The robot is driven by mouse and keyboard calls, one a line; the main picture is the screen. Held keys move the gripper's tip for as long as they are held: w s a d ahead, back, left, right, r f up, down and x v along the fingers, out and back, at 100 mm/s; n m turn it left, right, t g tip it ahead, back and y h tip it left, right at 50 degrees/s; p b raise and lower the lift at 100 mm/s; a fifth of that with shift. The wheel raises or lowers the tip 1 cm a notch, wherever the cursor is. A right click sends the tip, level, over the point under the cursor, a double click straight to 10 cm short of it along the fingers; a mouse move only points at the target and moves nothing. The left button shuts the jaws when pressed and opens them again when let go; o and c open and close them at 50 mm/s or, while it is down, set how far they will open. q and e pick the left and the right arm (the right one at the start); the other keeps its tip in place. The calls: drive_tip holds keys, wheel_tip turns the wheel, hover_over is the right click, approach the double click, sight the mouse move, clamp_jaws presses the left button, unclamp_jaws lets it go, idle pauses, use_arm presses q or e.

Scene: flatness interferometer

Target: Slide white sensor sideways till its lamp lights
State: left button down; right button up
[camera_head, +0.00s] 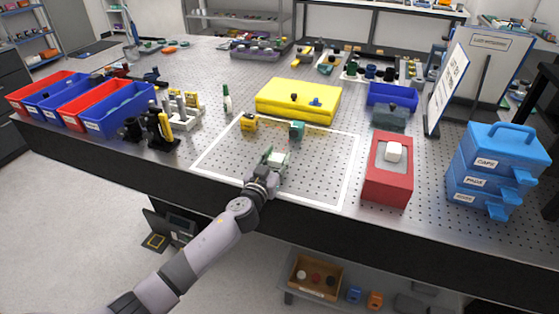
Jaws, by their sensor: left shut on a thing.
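My left gripper (270,163) reaches in from the lower left and is shut on a small pale block (280,158), which looks like the white sensor. The block is low over or on the pegboard-like table top, inside the white outlined square, and the fingers partly hide it. No lit lamp can be made out on it at this size. Behind it, a teal block (297,130) and a yellow block (249,123) stand inside the outline. My right gripper is not in view.
A yellow case (298,98) lies behind the outlined area. A red box with a white cube (393,152) on top stands to the right, with blue drawers (494,168) beyond. Red and blue bins (112,110) line the left. The right part of the outlined square is clear.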

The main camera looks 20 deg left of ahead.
use_arm(q)
drive_tip(key=shift+a, duration=0.15)
drive_tip(key=c, duration=0.9)
unclamp_jaws()
drive_tip(key=shift+c, duration=0.2)
drive_tip(key=shift+s, duration=0.1)
drive_tip(key=s, duration=1.1)
drive_tip(key=shift+s+a, duration=0.25)
drive_tip(key=shift+s, duration=0.15)
